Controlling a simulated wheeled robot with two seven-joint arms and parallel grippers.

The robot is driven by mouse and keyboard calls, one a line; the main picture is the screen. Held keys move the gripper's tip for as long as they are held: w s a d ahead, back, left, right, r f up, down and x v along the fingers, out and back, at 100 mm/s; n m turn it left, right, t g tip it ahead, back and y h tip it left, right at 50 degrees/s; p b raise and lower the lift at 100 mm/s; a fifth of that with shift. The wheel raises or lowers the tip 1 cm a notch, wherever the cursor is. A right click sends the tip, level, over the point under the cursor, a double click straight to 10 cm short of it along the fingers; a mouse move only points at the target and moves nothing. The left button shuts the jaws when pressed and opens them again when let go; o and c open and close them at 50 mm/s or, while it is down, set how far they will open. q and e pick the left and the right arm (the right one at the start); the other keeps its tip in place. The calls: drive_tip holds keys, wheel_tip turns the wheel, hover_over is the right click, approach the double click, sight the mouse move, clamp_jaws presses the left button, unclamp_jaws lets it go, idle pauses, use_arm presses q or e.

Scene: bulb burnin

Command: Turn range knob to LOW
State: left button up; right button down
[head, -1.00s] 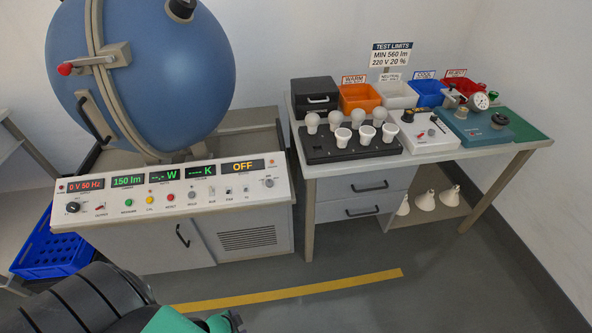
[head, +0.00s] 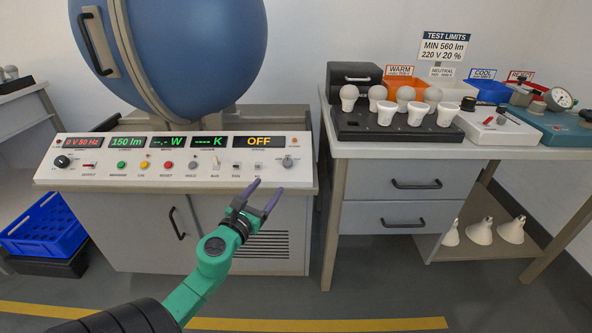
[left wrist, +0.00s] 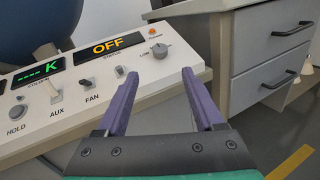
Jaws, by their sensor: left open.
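The range knob (head: 288,161) is a small grey rotary knob at the right end of the sloped white control panel (head: 100,178). It also shows in the left wrist view (left wrist: 160,51), with a LOW label beside it; its exact pointer setting is too small to tell. The status display (head: 258,141) above reads OFF. My left gripper (head: 264,192) is open and empty, its purple fingers pointing up toward the panel's right end. My right gripper is not in view.
A big blue sphere (head: 190,50) stands behind the panel. Toggle switches (head: 236,165) and coloured buttons sit left of the knob. A bench (head: 400,150) with a bulb tray (head: 350,125) stands to the right.

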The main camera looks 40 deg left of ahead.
sight(285, 166)
use_arm(q)
drive_tip(key=x, duration=1.1)
drive_tip(key=shift+w+a, duration=0.15)
drive_tip(key=shift+w, duration=0.2)
clamp_jaws()
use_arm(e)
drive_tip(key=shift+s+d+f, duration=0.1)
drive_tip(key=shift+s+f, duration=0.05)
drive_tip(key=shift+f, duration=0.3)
